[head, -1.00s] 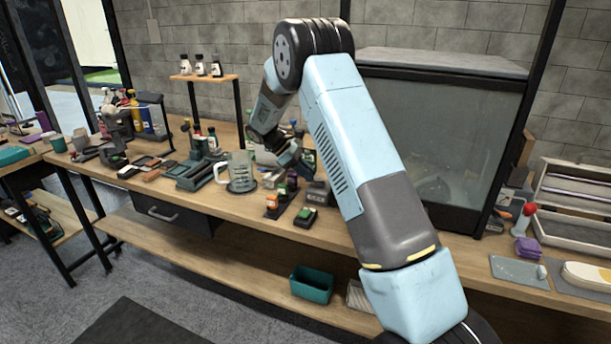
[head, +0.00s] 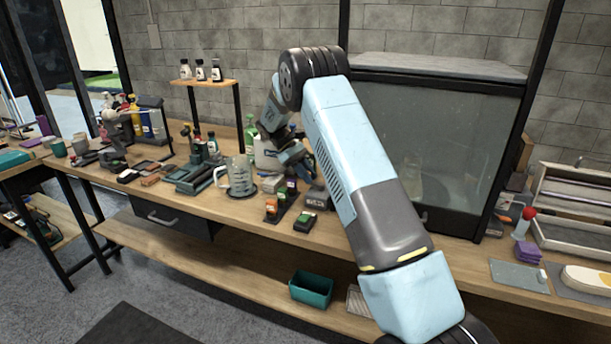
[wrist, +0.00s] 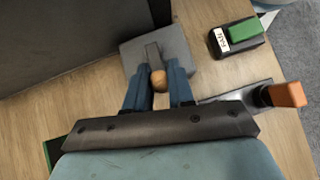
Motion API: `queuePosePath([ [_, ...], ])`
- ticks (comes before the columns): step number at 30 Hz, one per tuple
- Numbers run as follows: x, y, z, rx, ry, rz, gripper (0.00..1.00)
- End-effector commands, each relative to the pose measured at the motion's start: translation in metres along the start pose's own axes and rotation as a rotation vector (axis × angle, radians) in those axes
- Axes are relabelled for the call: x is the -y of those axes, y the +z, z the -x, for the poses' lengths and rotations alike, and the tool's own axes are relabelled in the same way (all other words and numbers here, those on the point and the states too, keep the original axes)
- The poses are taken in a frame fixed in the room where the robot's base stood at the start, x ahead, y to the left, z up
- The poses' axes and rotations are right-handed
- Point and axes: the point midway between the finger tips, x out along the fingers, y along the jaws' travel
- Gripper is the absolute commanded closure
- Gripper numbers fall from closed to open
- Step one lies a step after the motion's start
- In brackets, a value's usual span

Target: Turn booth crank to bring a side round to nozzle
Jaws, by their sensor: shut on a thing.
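The booth (head: 470,130) stands at the back right in the head view, with a grey top and a hazy glass front. A faint pale shape (head: 412,165) shows inside it; its details are blurred. My gripper (wrist: 159,74) is shut on the knob, with one blue finger on each side. In the head view my arm hides most of the crank.
A teal bin (head: 311,287) sits on the lower shelf.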

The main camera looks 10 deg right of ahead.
Motion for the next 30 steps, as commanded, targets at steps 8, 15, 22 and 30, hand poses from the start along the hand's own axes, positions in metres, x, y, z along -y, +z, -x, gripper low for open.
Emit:
queuePosePath([
  [8, -0.003, 0.001, 0.001, -0.003, 0.005, -0.004, 0.70],
  [15, -0.002, 0.001, 0.001, -0.002, 0.004, -0.002, 0.53],
  [22, -0.001, 0.000, 0.002, -0.002, 0.004, -0.001, 0.53],
  [30, -0.001, -0.002, 0.035, -0.004, 0.005, -0.001, 0.53],
])
